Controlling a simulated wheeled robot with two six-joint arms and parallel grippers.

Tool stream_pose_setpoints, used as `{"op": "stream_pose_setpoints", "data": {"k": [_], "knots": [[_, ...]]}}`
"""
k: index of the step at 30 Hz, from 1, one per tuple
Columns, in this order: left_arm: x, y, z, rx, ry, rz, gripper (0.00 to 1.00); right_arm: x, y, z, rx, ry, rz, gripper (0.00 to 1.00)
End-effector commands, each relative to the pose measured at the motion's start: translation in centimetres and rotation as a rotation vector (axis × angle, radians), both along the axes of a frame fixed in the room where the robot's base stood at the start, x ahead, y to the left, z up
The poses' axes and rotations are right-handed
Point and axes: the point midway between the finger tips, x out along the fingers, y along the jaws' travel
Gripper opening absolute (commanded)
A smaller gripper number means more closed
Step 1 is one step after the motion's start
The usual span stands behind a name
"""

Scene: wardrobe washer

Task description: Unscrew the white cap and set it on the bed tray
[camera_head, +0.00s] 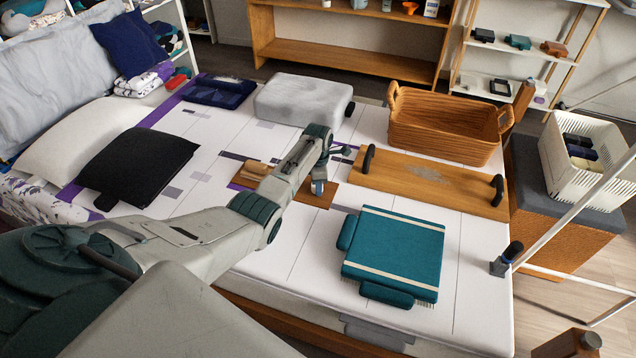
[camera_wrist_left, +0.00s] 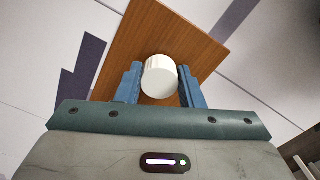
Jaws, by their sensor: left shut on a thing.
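The white cap (camera_wrist_left: 159,77) is round and sits between the two blue fingers of my left gripper (camera_wrist_left: 160,88) in the left wrist view. The gripper is shut on it. What is below the cap is hidden in that view. In the head view my left gripper (camera_head: 319,187) points down over a small brown board (camera_head: 318,199) on the bed; the cap cannot be made out there. The board also shows in the wrist view (camera_wrist_left: 185,35). The wooden bed tray (camera_head: 400,180) with two black handles lies to the right of the gripper. My right gripper is not in view.
A wicker basket (camera_head: 440,128) stands behind the tray. A teal folded item (camera_head: 395,252) lies in front of it. A grey bag (camera_head: 298,100), dark cushion (camera_head: 138,165) and navy item (camera_head: 218,92) lie on the bed. The tray's top looks mostly clear.

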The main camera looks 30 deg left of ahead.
Motion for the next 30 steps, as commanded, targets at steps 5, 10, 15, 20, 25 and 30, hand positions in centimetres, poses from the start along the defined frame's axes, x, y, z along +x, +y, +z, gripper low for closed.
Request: {"op": "stream_pose_setpoints", "data": {"k": [5,10,15,20,25,30], "knots": [[0.01,-0.02,0.01,0.000,0.000,0.000,0.03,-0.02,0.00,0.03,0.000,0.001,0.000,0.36],[0.01,-0.02,-0.02,0.000,0.000,0.000,0.03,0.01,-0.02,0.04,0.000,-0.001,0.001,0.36],[0.01,-0.02,-0.26,0.000,0.000,0.000,0.03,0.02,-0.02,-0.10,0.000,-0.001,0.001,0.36],[0.03,-0.02,-0.58,0.000,-0.001,0.000,0.03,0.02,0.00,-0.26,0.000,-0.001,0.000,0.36],[0.03,-0.02,-0.57,0.000,-0.001,0.000,0.60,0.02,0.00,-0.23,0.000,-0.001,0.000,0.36],[0.01,-0.02,-0.58,0.000,0.000,0.000,0.60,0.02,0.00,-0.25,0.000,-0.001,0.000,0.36]]}}
